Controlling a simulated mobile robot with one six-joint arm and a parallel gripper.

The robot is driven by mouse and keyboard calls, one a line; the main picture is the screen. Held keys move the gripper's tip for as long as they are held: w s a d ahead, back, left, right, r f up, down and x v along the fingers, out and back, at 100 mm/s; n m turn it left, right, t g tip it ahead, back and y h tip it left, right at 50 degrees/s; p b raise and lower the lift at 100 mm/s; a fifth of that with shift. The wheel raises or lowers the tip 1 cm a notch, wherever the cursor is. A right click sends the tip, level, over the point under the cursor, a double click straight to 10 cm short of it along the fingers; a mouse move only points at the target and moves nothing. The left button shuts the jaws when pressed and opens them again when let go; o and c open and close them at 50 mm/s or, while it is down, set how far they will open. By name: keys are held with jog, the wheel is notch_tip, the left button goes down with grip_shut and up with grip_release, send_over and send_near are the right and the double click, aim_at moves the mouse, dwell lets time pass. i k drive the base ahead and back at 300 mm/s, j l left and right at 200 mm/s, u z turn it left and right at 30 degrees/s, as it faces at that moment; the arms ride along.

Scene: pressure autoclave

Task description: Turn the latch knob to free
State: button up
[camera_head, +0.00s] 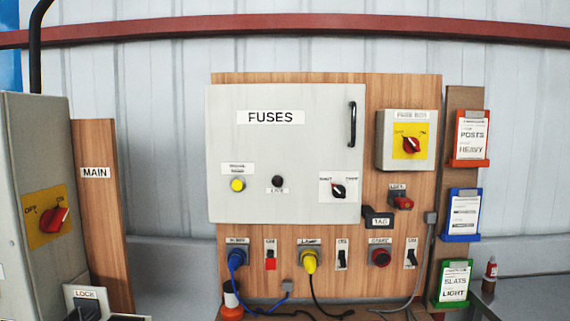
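The grey cabinet door labelled FUSES (285,150) is closed on the wooden board. A small black knob (338,190) sits on a white plate at the door's lower right, with small labels at the plate's upper left and upper right that are too blurred to read surely. It looks like the latch knob. A black vertical handle (352,124) is on the door's right side above the knob. My gripper is not in view.
Right of the door are a grey box with a red rotary switch (411,144), a red lock part (402,202) and a black tag (377,219). Plugs and cables run below. A MAIN cabinet with a red switch (54,220) stands left. Card holders (470,160) hang right.

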aim_at(338, 191)
jog(key=i+j+u, duration=0.25)
jog(key=i+j, duration=0.15)
jog(key=i+j+u, duration=0.2)
jog(key=i, duration=0.35)
